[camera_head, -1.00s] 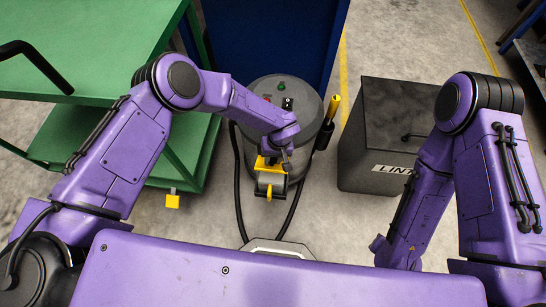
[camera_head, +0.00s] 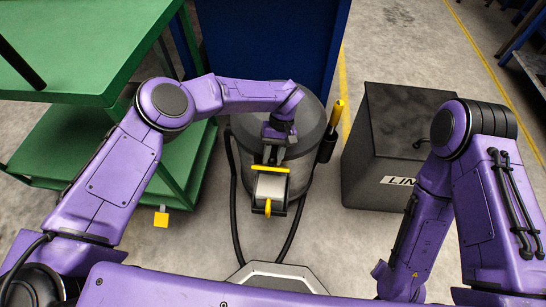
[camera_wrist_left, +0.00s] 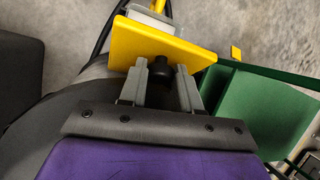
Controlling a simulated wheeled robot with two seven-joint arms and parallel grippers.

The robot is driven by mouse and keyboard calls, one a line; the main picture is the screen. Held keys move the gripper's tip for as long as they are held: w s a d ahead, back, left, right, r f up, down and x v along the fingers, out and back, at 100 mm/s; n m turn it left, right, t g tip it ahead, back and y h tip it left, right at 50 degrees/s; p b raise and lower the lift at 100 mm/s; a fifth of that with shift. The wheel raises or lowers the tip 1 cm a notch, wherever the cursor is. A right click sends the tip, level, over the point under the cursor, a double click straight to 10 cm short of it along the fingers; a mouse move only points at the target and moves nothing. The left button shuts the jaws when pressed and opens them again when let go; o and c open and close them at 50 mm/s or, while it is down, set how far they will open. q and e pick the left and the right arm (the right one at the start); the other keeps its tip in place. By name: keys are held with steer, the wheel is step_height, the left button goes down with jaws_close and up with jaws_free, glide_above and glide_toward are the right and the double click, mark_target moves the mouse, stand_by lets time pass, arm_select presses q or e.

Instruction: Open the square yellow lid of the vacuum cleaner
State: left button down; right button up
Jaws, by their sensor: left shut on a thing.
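The vacuum cleaner (camera_head: 305,165) is a grey drum in the middle of the head view. On its front is a box with a pale square face (camera_head: 271,187) and a yellow piece (camera_head: 267,207) at its near edge. The square yellow lid (camera_wrist_left: 185,48) shows broadly in the left wrist view, its black knob (camera_wrist_left: 163,76) between the fingers of my left gripper (camera_wrist_left: 162,68). This gripper is shut on the knob. My right gripper is not in view.
A green cart (camera_head: 85,50) stands at the left. A dark box (camera_head: 385,150) stands right of the vacuum cleaner, and a blue cabinet (camera_head: 265,40) is behind it. Black hoses run down in front.

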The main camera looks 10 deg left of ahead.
arm_select(q)
steer(key=c, duration=0.8)
jaws_free()
steer(key=v, duration=1)
steer(key=shift+w+r, duration=0.1)
steer(key=shift+r, duration=0.15)
steer(key=shift+c, duration=0.2)
